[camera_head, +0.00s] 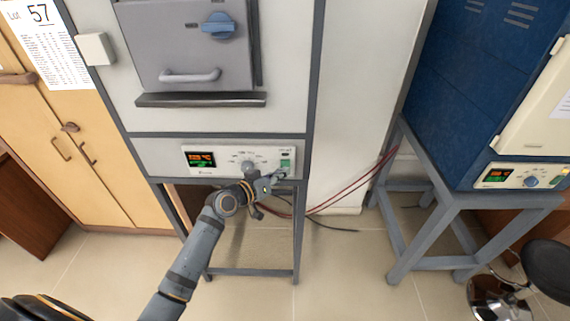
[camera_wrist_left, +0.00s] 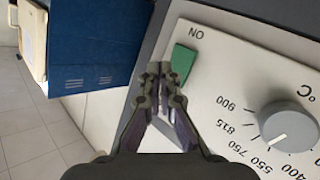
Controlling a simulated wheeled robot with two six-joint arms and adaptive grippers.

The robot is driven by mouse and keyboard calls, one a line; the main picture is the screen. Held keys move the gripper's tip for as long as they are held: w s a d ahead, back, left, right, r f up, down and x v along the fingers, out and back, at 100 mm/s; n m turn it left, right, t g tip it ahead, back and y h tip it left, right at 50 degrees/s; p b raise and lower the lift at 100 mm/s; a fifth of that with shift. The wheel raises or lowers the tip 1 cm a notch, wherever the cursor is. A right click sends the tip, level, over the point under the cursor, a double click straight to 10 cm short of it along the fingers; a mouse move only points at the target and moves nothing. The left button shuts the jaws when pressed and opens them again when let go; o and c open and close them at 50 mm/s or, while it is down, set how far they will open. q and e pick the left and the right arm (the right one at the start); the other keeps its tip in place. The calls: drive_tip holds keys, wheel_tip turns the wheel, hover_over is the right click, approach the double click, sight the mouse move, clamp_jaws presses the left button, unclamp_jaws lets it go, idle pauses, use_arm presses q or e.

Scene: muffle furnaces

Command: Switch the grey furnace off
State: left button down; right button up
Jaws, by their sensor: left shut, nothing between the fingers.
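The grey furnace (camera_head: 285,75) stands at the centre left in the head view, with its door shut. Its control panel (camera_head: 215,168) has a lit display (camera_head: 201,159), a grey round knob (camera_head: 248,167) and a green switch (camera_head: 286,165). In the left wrist view the green switch (camera_wrist_left: 183,63) lies beside the "ON" lettering, and the knob (camera_wrist_left: 288,126) is to the right. My left gripper (camera_head: 277,178) is shut and empty, its fingertips (camera_wrist_left: 160,70) right beside the switch. I cannot tell whether they touch it. My right gripper is out of view.
A blue furnace (camera_head: 470,90) on a grey stand is at the right, with its own panel (camera_head: 525,177). A black stool (camera_head: 548,270) is at the lower right. Red cables (camera_head: 355,190) run behind the stands. Wooden cabinets (camera_head: 95,150) are at the left.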

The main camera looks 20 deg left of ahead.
use_arm(q)
drive_tip(key=shift+s, duration=0.15)
drive_tip(key=s, duration=0.1)
drive_tip(key=s+d, duration=0.1)
drive_tip(key=s, duration=0.2)
drive_tip(key=shift+s+d+f+p, duration=0.25)
drive_tip(key=shift+s+f+p, duration=0.05)
drive_tip(key=shift+s, duration=0.1)
idle(0.4)
